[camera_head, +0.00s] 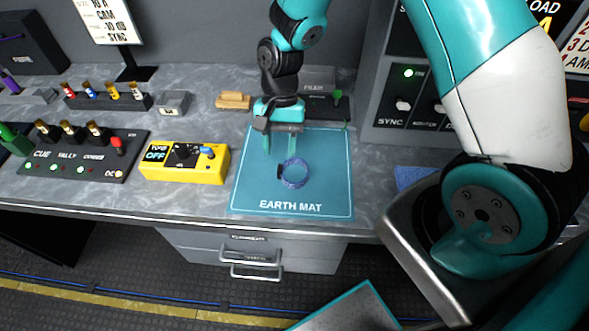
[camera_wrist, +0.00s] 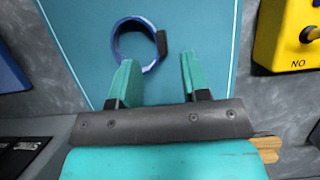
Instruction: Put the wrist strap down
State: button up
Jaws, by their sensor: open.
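The wrist strap (camera_head: 294,174) is a blue ring with a dark block on one side. It lies on the teal earth mat (camera_head: 250,190), near the mat's middle. It also shows in the wrist view (camera_wrist: 124,29), with its dark block towards the right. My gripper (camera_head: 280,148) is open over the mat, just behind the strap. In the wrist view my gripper's two teal fingers (camera_wrist: 157,72) stand apart with nothing between them. The strap lies beyond the fingertips, and I cannot tell whether a finger touches it.
A yellow tester box (camera_head: 185,162) stands just left of the mat. A wooden block (camera_head: 234,100) and a dark unit (camera_head: 325,107) sit behind it. A rack with switches (camera_head: 400,103) rises at the right. The mat's front part is clear up to the bench edge.

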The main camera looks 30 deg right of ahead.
aim_at(280, 169)
jog(key=shift+w+p+x, duration=0.2)
jog(key=shift+p+x, duration=0.55)
jog(key=shift+x, duration=1.9)
jog(key=shift+d+f, duration=0.1)
jog(key=shift+d, duration=0.05)
grip_shut()
